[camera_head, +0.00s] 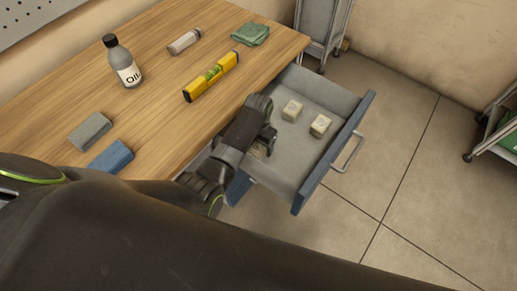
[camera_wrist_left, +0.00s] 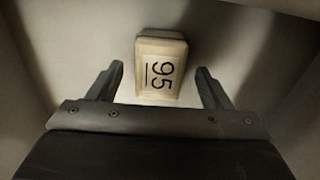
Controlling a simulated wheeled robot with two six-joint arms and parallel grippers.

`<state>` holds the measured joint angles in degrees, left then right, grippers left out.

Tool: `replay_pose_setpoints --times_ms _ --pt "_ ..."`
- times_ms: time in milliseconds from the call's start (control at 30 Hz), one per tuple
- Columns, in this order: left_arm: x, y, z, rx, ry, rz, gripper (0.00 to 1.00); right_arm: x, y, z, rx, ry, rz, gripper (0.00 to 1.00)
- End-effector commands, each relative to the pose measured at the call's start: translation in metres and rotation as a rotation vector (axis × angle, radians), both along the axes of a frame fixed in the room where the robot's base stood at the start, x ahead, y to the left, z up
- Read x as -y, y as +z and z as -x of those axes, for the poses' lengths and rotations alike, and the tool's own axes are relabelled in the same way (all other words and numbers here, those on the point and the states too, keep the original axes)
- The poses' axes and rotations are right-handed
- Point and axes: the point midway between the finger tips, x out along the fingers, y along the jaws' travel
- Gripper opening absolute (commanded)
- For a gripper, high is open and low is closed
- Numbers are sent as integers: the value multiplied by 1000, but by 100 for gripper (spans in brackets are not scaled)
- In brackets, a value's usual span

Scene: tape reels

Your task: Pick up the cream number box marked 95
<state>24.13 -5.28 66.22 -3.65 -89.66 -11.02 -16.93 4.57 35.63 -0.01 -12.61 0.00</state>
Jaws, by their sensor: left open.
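The cream number box marked 95 (camera_wrist_left: 161,66) lies in the grey drawer, its number face toward the left wrist camera. My left gripper (camera_wrist_left: 160,70) is open, with one finger on each side of the box and a gap on both sides. In the head view my left gripper (camera_head: 267,142) reaches down into the open drawer (camera_head: 296,160). A cream box (camera_head: 258,151) shows there in part beside the gripper, mostly hidden by it. My right gripper is not in view.
Two other cream boxes (camera_head: 292,110) (camera_head: 320,125) lie farther right in the drawer. The drawer walls stand close around. The wooden table (camera_head: 160,120) holds an oil bottle (camera_head: 124,65), a yellow level (camera_head: 211,77), a green cloth (camera_head: 251,34) and grey and blue blocks.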

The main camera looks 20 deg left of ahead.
Motion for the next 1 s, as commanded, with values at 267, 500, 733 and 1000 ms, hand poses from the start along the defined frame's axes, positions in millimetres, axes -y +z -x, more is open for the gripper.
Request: replay_pose_setpoints --times_ms 267,500,733,1000 --pt "1 -28 -1 0 1 0 73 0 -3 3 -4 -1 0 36" --pt "1 -29 -1 1 1 0 73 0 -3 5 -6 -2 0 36" --pt "1 -29 -1 1 0 0 45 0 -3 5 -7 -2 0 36" --pt "1 -28 -1 1 0 0 24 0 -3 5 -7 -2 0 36"
